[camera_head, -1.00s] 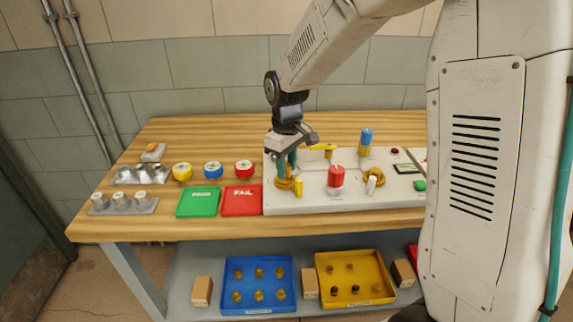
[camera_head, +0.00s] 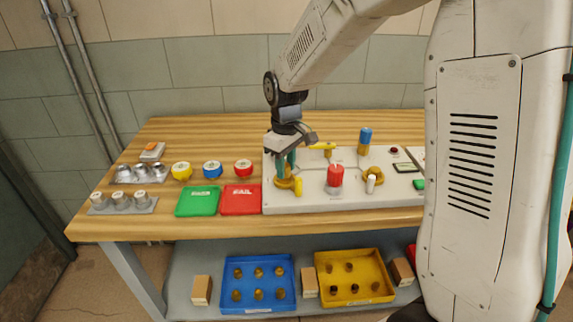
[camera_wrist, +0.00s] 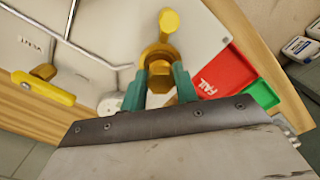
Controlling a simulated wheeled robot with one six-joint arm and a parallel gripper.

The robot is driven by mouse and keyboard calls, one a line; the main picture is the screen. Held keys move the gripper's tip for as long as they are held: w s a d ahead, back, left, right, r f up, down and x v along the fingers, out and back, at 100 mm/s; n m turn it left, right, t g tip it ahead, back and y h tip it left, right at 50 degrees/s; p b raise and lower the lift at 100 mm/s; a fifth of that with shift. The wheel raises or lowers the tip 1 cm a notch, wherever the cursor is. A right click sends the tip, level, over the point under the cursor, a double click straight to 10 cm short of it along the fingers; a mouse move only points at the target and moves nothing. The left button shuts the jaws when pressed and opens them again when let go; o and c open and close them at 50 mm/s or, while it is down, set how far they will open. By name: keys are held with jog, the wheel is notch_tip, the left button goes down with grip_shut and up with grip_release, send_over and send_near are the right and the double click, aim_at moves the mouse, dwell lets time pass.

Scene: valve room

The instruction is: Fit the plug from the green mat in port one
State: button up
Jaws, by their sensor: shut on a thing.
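My gripper (camera_head: 285,170) points down at the left of the white panel (camera_head: 318,203), over a brass fitting (camera_head: 284,184) with a yellow handle. In the wrist view its teal fingers (camera_wrist: 160,84) are closed around a brass plug (camera_wrist: 160,68), in line with the fitting (camera_wrist: 158,50). The plug's lower end is hidden, so I cannot tell how deep it sits. The yellow handle (camera_wrist: 169,20) is just beyond. The green mat (camera_head: 198,201) is bare. I cannot read a port number here.
The red FAIL mat (camera_head: 241,200) lies left of the panel. A red knob (camera_head: 335,176), a yellow lever (camera_head: 322,146) and a second brass fitting (camera_head: 374,175) stand to the right. Coloured round pieces sit behind the mats. Blue (camera_head: 226,288) and yellow (camera_head: 387,268) trays are below.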

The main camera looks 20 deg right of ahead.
jog(key=shift+f, duration=0.65)
dwell(0.6)
